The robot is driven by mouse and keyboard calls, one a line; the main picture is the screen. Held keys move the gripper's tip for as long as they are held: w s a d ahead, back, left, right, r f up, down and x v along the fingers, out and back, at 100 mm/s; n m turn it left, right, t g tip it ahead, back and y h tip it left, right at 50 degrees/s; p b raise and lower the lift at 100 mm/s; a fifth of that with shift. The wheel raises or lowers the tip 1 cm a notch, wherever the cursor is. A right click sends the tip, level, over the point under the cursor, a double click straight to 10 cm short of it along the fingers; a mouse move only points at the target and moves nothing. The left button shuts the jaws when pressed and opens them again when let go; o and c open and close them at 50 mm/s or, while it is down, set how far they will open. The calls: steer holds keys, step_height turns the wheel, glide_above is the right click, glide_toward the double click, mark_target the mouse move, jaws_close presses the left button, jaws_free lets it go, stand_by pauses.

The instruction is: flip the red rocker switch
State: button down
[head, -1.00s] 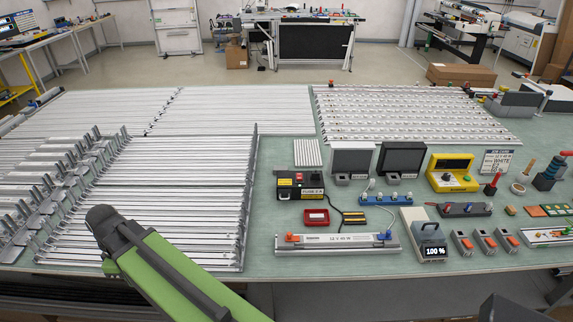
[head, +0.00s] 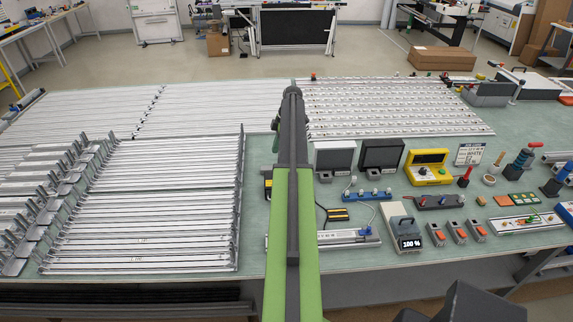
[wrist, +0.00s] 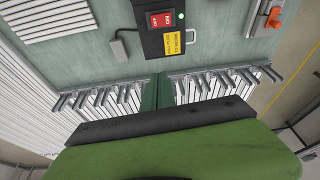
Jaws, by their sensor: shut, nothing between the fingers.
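In the wrist view a black box (wrist: 172,38) lies at the top centre on the pale green bench, with a red switch plate (wrist: 160,20) on its left part. A yellow label (wrist: 173,42) sits below the plate and a green light shows to its right.
Silver strips (head: 165,200) cover the bench's left side. The bench's front edge lies below.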

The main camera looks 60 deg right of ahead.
steer(key=s+d+m, duration=0.1)
steer(key=s+d, duration=0.3)
steer(key=s, duration=0.2)
steer(key=shift+s+r, duration=0.15)
steer(key=shift+r, duration=0.3)
steer(key=shift+a, duration=0.1)
steer(key=b+x, duration=0.8)
steer(key=x, duration=0.1)
steer(key=d+b+x, duration=0.1)
steer(key=b+x, duration=0.3)
steer(key=b, duration=0.1)
steer(key=shift+s+f, duration=0.25)
steer(key=shift+f, duration=0.3)
